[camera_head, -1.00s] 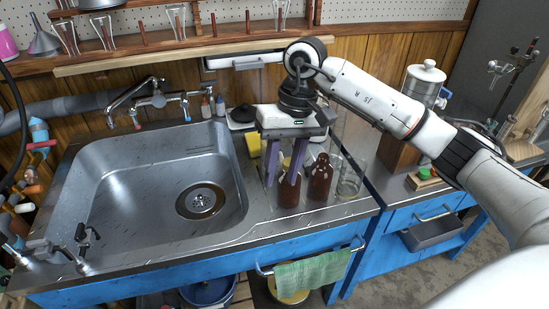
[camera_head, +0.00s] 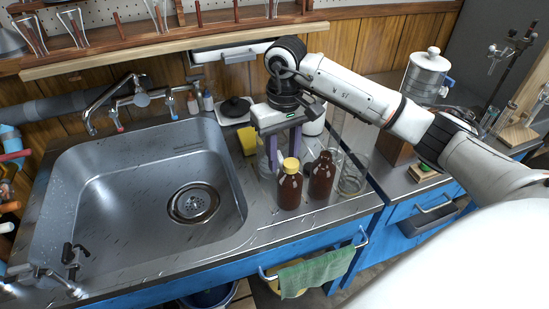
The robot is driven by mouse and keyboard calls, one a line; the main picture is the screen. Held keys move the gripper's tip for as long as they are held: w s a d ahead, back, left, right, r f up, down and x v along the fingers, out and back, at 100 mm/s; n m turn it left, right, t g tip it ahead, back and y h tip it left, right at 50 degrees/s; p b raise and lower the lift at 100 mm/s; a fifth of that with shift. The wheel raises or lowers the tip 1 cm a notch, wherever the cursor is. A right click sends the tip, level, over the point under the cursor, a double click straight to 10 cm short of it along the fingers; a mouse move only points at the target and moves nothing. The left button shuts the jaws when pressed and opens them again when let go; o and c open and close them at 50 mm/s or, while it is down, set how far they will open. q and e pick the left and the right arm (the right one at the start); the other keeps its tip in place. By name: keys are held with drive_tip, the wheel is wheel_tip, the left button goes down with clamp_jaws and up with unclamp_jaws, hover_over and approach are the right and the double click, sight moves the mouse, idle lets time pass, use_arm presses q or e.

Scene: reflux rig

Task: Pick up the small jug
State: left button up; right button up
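My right gripper (camera_head: 284,152) points down behind the brown bottle with a yellow cap (camera_head: 290,184) on the counter right of the sink. Its two purple fingers stand apart. Their tips are partly hidden by the bottle, and I see nothing held between them. A second brown bottle (camera_head: 321,176) stands upright just to the right. Clear glassware (camera_head: 264,163) stands behind and left of the capped bottle, close to the left finger. A clear glass beaker (camera_head: 352,180) stands on the right. I cannot tell for certain which vessel is the small jug. My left gripper is not in view.
The steel sink (camera_head: 140,170) with its drain (camera_head: 193,203) lies left of the bottles. A yellow sponge (camera_head: 247,141) and a black-topped item (camera_head: 236,107) are behind. A green towel (camera_head: 304,276) hangs from the front rail. A wooden shelf (camera_head: 160,47) runs overhead.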

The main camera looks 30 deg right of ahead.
sight(282, 161)
wheel_tip(282, 161, down, 4)
drive_tip(key=shift+w+r, duration=0.1)
drive_tip(key=shift+r, duration=0.1)
clamp_jaws()
drive_tip(key=shift+r, duration=0.2)
